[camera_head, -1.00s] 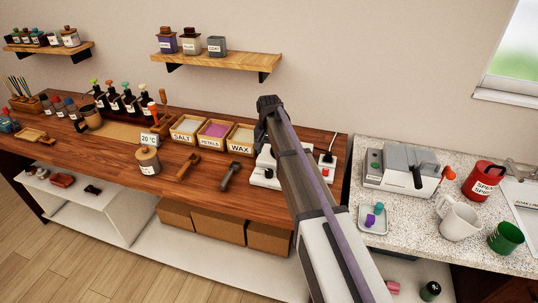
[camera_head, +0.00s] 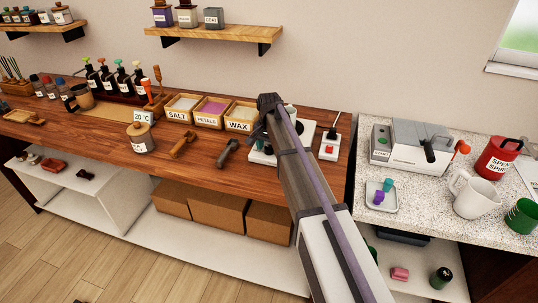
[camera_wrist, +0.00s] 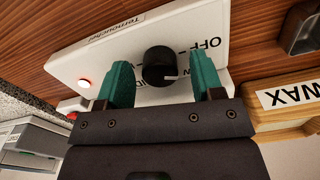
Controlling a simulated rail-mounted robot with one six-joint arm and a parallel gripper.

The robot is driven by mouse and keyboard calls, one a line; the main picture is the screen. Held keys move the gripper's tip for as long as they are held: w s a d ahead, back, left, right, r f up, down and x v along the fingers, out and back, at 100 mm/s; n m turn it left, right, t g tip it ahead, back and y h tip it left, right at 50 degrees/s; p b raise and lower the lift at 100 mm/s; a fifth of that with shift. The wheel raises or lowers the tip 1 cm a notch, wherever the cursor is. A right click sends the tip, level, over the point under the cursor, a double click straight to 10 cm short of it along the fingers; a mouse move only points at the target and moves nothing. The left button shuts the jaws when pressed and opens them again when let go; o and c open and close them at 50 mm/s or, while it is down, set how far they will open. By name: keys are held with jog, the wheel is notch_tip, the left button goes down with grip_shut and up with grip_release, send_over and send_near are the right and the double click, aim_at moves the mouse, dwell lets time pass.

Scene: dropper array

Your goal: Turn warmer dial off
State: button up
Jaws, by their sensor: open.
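The warmer is a white box with a flat face (camera_wrist: 105,62), a red-lit button and printed labels including OFF. Its round black dial (camera_wrist: 157,64) has a white mark pointing right in the wrist view, below the OFF lettering and toward a partly hidden label. My gripper (camera_wrist: 163,66) is open, with one teal finger on each side of the dial; gaps show at both sides. The fingers cover part of the lower labels.
The wax box (camera_head: 240,126) stands left of the warmer. A dark-handled tool (camera_head: 229,152) lies in front. A small white unit with a red button (camera_head: 329,147) is to the right. A white and grey machine (camera_head: 410,146) stands on the speckled counter.

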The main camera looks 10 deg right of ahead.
aim_at(269, 147)
jog(key=shift+r, duration=0.15)
jog(key=c, duration=0.9)
jog(key=n, duration=0.4)
jog(key=shift+n, duration=0.4)
jog(key=shift+c, duration=0.2)
jog(key=o, duration=0.9)
jog(key=shift+o, duration=0.2)
notch_tip(269, 147, up, 11)
jog(key=p, duration=1.1)
